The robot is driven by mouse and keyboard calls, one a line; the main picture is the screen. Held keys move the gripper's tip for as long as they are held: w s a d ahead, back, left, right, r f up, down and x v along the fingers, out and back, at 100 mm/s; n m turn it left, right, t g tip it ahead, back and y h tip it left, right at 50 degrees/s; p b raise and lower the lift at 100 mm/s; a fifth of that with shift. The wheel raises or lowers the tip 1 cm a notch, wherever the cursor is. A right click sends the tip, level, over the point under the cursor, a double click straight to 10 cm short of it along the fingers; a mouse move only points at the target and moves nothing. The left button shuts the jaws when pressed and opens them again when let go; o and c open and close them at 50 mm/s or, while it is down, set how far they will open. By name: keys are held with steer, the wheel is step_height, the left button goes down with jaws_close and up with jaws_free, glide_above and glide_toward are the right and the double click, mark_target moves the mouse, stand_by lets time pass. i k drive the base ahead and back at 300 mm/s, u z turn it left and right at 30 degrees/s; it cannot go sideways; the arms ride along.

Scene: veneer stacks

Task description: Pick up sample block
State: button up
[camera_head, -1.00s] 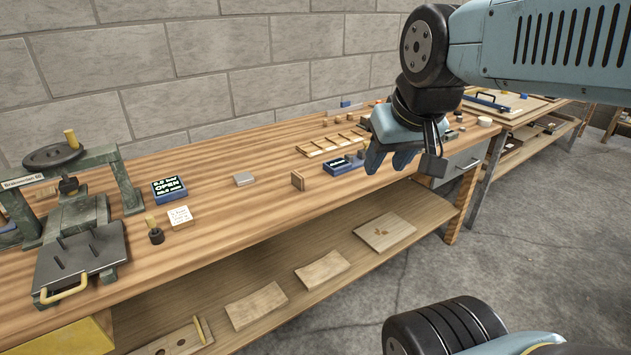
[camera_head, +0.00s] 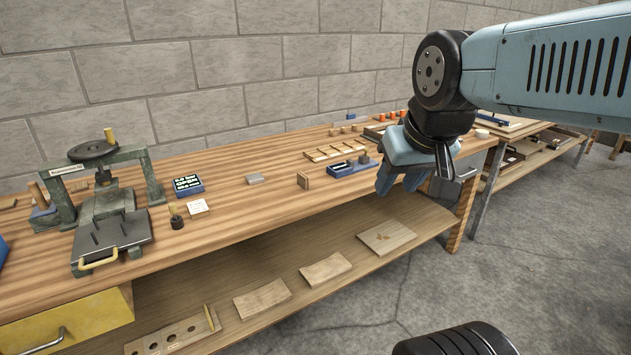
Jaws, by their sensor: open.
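A small upright wooden block (camera_head: 304,180) stands on the workbench (camera_head: 235,205) near its front edge; it may be the sample block, but I cannot tell for sure. A flat grey block (camera_head: 255,179) lies to its left. My gripper (camera_head: 398,186) is open, with pale blue fingers pointing down, at the right by the bench's front edge. It appears empty and apart from both blocks, well to their right. My gripper hides part of the bench behind it.
A press (camera_head: 110,230) with a yellow handle stands at the left. A blue display (camera_head: 187,184), a white card (camera_head: 197,206) and a blue holder (camera_head: 352,168) sit on the bench. Wooden sheets lie on the lower shelf (camera_head: 225,290). The floor (camera_head: 500,260) at right is clear.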

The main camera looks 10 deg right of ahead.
mark_target(302, 180)
steer(key=u, duration=0.15)
steer(key=i, duration=0.9)
steer(key=z, duration=0.2)
steer(key=k, duration=0.9)
steer(key=u, duration=0.2)
steer(key=i, duration=0.9)
steer(key=z, duration=0.1)
